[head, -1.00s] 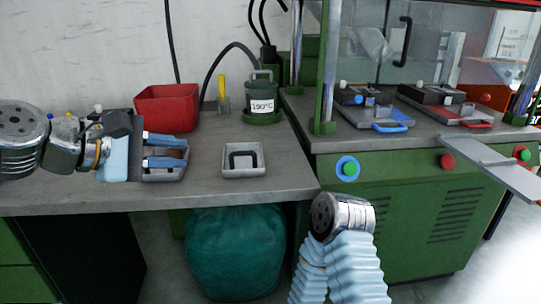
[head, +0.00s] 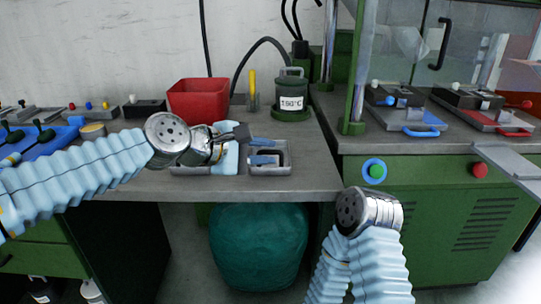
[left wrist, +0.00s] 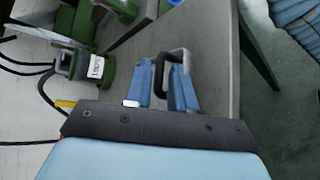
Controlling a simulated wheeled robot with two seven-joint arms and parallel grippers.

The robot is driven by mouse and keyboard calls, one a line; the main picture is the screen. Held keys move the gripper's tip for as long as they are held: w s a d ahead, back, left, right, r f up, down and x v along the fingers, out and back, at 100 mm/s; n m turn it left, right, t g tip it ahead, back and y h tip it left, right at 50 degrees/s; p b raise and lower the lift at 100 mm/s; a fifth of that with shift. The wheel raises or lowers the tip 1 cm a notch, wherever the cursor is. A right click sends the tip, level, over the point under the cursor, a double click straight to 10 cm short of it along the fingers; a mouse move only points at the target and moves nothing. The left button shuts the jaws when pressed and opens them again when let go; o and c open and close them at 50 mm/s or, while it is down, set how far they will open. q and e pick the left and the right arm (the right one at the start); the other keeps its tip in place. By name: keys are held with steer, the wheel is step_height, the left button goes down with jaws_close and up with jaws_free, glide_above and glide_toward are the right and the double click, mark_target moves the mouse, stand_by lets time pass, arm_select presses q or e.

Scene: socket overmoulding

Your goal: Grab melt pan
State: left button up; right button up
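A shallow grey square pan (head: 284,171) with a black handle, which I take for the melt pan, sits near the bench's right front edge. My left gripper (head: 263,151) reaches over it from the left, its two blue fingers partly covering it. In the left wrist view the pan (left wrist: 182,54) and its black handle lie at the open fingers (left wrist: 167,80). The handle appears between the fingertips with a gap, and no grip on it shows. My right arm's wrist is at the lower right; its gripper is not visible.
A second grey tray (head: 187,171) is partly hidden behind my left gripper. A red bin (head: 198,100) and a green pot (head: 291,100) labelled 190°C stand behind. A green press machine (head: 440,185) adjoins the bench at right. A teal bag (head: 258,247) is below.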

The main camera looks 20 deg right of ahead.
arm_select(q)
steer(key=shift+w+d+f, duration=0.1)
steer(key=shift+d, duration=0.1)
jaws_close()
stand_by(1.3)
